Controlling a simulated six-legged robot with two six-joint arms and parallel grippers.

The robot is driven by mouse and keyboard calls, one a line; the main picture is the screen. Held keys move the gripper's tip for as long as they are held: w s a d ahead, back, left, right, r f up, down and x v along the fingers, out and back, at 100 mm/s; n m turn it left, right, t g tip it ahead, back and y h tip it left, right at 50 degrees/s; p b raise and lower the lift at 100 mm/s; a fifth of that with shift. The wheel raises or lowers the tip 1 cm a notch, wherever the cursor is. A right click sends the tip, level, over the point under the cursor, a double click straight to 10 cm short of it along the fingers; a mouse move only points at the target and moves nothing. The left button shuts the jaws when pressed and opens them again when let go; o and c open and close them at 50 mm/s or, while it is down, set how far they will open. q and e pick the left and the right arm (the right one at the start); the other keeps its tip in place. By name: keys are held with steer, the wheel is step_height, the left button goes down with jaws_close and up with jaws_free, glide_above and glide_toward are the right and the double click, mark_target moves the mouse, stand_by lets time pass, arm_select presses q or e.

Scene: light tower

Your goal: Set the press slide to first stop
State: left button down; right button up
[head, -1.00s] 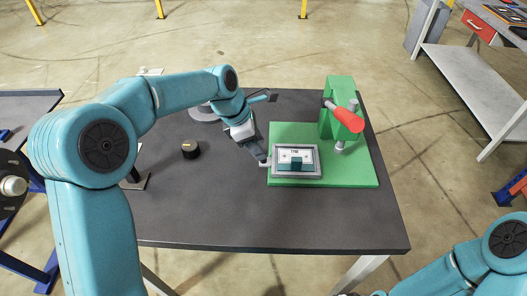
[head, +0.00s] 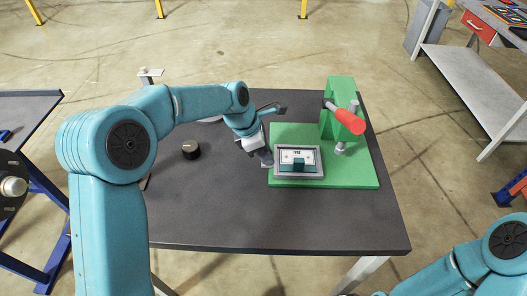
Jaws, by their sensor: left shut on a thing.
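The press has a green base plate (head: 345,178), a green column (head: 337,108) and a red lever (head: 345,117) at the back right. The press slide (head: 298,174) is a grey-framed tray on the left part of the base, with a pale plate and a dark teal block in it. It sits left of and in front of the press ram (head: 341,147). My left gripper (head: 266,160) is shut on the slide's left end; the exact grip is small and partly hidden. My right arm shows at the lower right, its gripper out of view.
A black knob-like thing (head: 191,150) stands on the dark table (head: 225,215) left of my left gripper. The table's front is clear. Another table (head: 28,110) stands at the left and a grey bench (head: 470,85) at the right.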

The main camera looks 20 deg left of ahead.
arm_select(q)
steer(key=d+p, duration=0.1)
steer(key=d, duration=0.1)
steer(key=w+d, duration=0.1)
steer(key=d, duration=0.2)
steer(key=w+d+p, duration=0.1)
steer(key=d, duration=0.1)
steer(key=shift+w+d+r+p, duration=0.1)
steer(key=shift+w+d+p, duration=0.1)
steer(key=shift+d+p, duration=0.15)
steer(key=c, duration=1)
jaws_free()
steer(key=shift+s, duration=0.1)
steer(key=v, duration=1.6)
steer(key=shift+s+a+r, duration=0.1)
steer(key=shift+r, duration=0.05)
